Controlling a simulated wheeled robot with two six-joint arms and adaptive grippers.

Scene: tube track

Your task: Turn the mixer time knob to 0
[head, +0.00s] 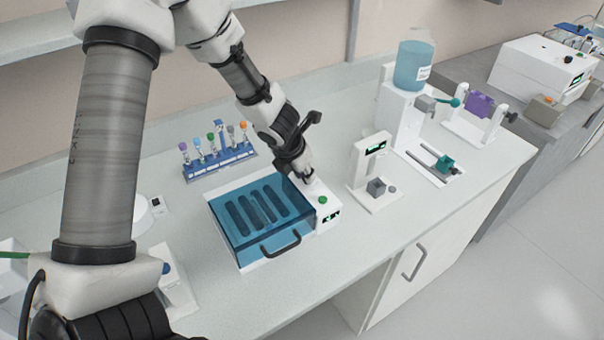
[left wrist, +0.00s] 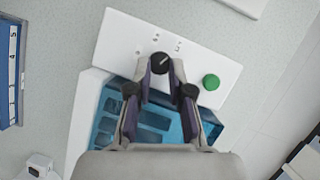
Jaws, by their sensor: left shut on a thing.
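The mixer is a white box with a blue see-through lid (head: 262,212) and a white control panel (head: 327,216). In the left wrist view the black time knob (left wrist: 160,62) sits on this panel (left wrist: 125,40). Its white pointer line slants to the upper right. Small dial marks surround it, too small to read. My left gripper (head: 307,177) reaches down over the panel. In the left wrist view its fingertips (left wrist: 162,70) are shut on the knob, one on each side. The gripper hides the knob in the head view. My right gripper is not in view.
A green button (left wrist: 211,82) is beside the knob on the panel. The lid has a black handle (head: 280,245). A blue tube rack (head: 220,160) stands behind the mixer. A white device with a display (head: 368,170) stands to the right, across a small bare gap.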

